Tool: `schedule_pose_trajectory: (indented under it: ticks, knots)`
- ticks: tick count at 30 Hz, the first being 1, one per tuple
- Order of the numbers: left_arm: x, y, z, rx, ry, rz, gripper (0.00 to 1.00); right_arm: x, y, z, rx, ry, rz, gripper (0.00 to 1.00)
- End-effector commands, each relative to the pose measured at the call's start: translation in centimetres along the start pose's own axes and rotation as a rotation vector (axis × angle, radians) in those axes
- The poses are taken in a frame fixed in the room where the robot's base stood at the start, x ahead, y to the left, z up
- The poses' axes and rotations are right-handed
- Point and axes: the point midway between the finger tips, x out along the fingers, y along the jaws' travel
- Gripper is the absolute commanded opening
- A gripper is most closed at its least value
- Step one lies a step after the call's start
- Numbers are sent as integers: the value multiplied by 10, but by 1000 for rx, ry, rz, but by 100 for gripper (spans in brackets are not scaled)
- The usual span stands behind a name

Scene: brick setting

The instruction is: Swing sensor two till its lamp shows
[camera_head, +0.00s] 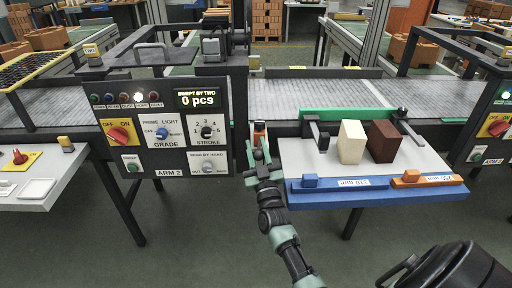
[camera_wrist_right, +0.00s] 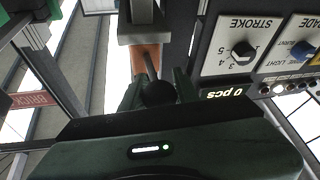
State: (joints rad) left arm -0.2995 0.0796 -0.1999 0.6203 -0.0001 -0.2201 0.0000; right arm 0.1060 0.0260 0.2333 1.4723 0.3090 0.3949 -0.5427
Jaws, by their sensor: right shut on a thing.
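My right gripper (camera_head: 257,158) is at the conveyor's near edge, just right of the ARM 2 panel (camera_head: 165,125). A small orange sensor body (camera_head: 259,128), likely sensor two, shows just beyond its fingers. In the right wrist view the gripper (camera_wrist_right: 158,98) is shut on a dark round knob (camera_wrist_right: 158,92) with a short rod. The orange body (camera_wrist_right: 146,60) stands behind the knob, under a grey bracket (camera_wrist_right: 145,22). No lit lamp can be made out on the sensor; the gripper hides part of it. My left gripper is not in view.
The panel display (camera_head: 198,99) reads 0 pcs, and one white lamp (camera_head: 138,97) in its row glows. A blue-edged table (camera_head: 330,186) to the right holds a cream block (camera_head: 351,142) and a brown block (camera_head: 383,141). The conveyor (camera_head: 300,98) beyond the gripper looks empty.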

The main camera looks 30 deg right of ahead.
Motion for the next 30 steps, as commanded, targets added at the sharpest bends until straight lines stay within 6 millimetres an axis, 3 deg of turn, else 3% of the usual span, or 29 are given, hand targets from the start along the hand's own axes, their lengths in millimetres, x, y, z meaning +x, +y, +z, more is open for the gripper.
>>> schedule_pose_trajectory:
  ticks: [1, 3, 14, 24, 30]
  knots:
    - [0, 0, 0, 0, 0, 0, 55, 0, -1, 1, 1, -3, -2, 39]
    - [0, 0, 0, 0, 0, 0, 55, 0, -1, 1, 1, -2, -1, 52]
    - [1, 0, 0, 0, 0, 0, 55, -5, -1, 1, 1, -3, -1, 52]
    - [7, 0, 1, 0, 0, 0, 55, -59, -1, 2, 1, -4, -1, 52]
    - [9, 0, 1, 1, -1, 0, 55, -77, -1, 1, 1, -2, -1, 52]
